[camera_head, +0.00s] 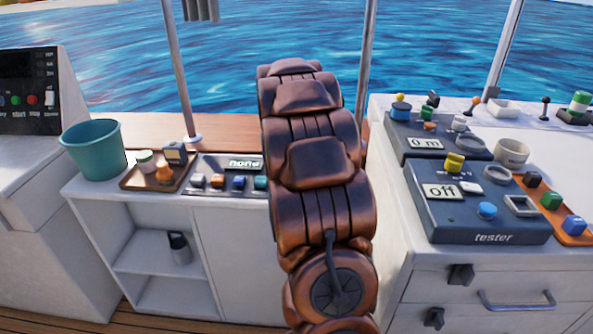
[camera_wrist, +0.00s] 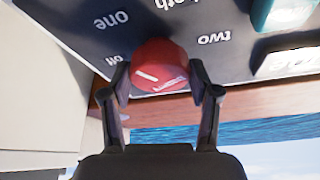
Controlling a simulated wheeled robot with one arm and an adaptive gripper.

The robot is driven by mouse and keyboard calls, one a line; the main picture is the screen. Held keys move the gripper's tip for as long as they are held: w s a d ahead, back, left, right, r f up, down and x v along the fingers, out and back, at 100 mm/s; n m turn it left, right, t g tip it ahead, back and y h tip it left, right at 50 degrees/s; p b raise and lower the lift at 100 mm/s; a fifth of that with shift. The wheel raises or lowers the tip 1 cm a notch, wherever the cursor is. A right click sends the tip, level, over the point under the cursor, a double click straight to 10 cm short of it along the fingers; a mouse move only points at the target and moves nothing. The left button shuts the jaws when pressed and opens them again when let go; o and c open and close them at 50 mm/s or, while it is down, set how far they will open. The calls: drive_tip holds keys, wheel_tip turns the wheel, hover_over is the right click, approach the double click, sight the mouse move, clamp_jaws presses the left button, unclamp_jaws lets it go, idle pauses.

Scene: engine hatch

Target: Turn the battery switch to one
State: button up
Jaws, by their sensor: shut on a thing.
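The battery switch is a round red knob (camera_wrist: 158,62) on a dark panel (camera_wrist: 75,22) in the wrist view. White labels "off", "one", "two" and a partly hidden "both" stand around it, upside down in this view. My gripper (camera_wrist: 158,80) has one finger on each side of the knob and is shut on it. White marks show on the knob's face, but I cannot tell which label it points to. In the head view my copper-coloured arm hides the gripper and the knob.
In the head view, a teal bucket (camera_head: 93,150) and brown tray (camera_head: 135,183) stand on the left counter. The tester box (camera_head: 490,237) and other devices crowd the right counter. Metal posts rise at the back.

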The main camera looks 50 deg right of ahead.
drive_tip(key=o, duration=1.2)
drive_tip(key=shift+c, duration=0.2)
drive_tip(key=shift+r, duration=0.1)
drive_tip(key=v, duration=1.2)
